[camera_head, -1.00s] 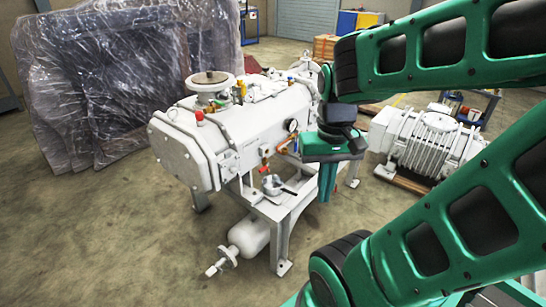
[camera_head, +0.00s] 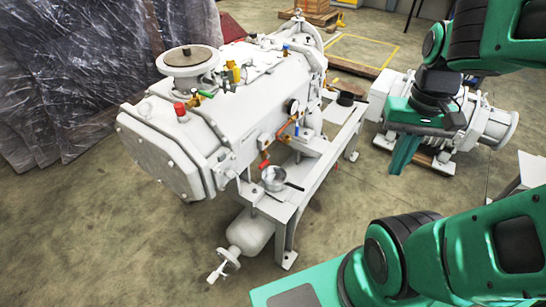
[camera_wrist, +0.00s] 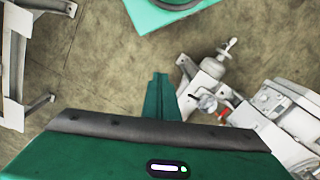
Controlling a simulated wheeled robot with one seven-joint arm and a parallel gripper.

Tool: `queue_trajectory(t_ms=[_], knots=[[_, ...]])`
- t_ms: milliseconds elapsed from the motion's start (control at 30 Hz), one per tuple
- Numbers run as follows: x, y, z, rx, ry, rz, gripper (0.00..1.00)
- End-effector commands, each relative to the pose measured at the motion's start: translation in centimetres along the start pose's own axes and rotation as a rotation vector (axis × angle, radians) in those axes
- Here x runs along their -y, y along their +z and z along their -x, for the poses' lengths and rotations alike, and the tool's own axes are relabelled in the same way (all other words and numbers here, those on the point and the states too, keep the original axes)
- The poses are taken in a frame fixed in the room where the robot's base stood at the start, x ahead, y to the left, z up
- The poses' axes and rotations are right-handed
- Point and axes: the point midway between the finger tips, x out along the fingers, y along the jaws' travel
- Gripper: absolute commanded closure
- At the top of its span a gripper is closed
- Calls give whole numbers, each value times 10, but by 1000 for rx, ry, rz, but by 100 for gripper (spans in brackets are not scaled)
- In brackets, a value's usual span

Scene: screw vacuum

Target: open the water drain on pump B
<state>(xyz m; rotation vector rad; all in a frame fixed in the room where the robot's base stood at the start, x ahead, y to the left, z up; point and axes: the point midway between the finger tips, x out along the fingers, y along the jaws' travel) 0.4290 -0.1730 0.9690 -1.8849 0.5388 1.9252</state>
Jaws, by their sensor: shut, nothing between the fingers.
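A large white screw pump (camera_head: 240,110) stands on a light metal frame (camera_head: 318,165) left of my gripper. A valve with a red handle (camera_head: 264,166) is on its near side. Below the frame hangs a white vessel (camera_head: 251,236) with a flanged end fitting (camera_head: 221,268); this fitting also shows in the wrist view (camera_wrist: 224,50). I cannot tell which fitting is the water drain, and no label is readable. My gripper (camera_head: 401,158) points down, right of the pump, apart from it and touching nothing. Its fingers (camera_wrist: 160,80) are shut and empty.
A silver pot (camera_head: 273,179) sits on the frame's near ledge. A second white machine (camera_head: 490,125) stands behind my gripper on the right. Plastic-wrapped panels (camera_head: 75,80) stand at the left back. The floor in front of the pump is clear.

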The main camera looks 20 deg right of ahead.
Motion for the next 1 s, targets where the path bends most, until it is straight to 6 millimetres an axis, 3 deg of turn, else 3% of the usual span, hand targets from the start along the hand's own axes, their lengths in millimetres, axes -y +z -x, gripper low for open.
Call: queue_trajectory(t_ms=[267, 367, 467, 700, 1000], knots=[[-4, 7, 3, -15, -9, 19, 100], [2, -9, -2, -28, -14, 81, 100], [13, -38, -13, -54, -25, 189, 100], [77, -108, -54, -152, -94, 526, 100], [169, -170, -115, -302, -211, 876, 100]])
